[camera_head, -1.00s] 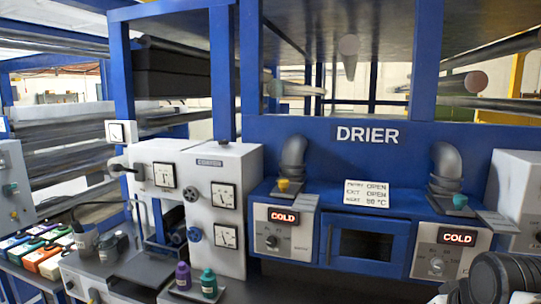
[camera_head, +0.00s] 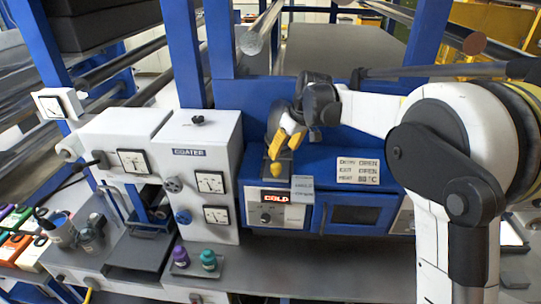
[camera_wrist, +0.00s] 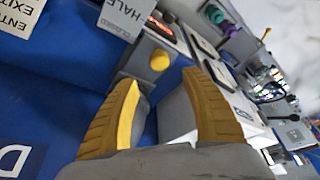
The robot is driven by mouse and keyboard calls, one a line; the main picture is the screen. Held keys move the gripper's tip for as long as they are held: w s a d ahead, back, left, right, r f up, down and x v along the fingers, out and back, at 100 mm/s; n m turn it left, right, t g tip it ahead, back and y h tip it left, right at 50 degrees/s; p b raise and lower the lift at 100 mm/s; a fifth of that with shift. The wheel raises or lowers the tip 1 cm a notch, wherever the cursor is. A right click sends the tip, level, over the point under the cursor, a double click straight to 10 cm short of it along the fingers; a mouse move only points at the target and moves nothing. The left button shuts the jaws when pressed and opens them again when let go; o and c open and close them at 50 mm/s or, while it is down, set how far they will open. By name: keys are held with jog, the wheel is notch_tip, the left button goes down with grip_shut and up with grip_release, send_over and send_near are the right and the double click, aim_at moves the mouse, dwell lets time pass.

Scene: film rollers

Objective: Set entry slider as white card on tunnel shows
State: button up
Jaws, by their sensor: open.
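The white card (camera_head: 358,170) on the blue tunnel front reads entry OPEN, exit OPEN, heat 80 °C. The entry slider's yellow knob (camera_head: 277,168) stands above the left control box with the lit COLD display. The knob also shows in the wrist view (camera_wrist: 160,60), just beyond my fingertips. My gripper (camera_head: 286,145) has yellow fingers and hangs just above and behind the knob. In the wrist view my gripper (camera_wrist: 161,80) is open and empty, its fingers apart on either side of the knob's line. A scale label (camera_wrist: 128,14) reads HALF and CLOSED; the slider's exact setting cannot be told.
The white coater cabinet (camera_head: 205,165) with gauges stands close left of the drier. My arm hides the drier's right side, including the exit slider. The counter before the tunnel is clear.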

aim_at(276, 166)
jog(key=p+x, duration=0.1)
jog(key=x, duration=0.8)
jog(key=shift+w+f, duration=0.1)
jog(key=shift+f, duration=0.3)
jog(key=shift+c, duration=0.4)
grip_shut()
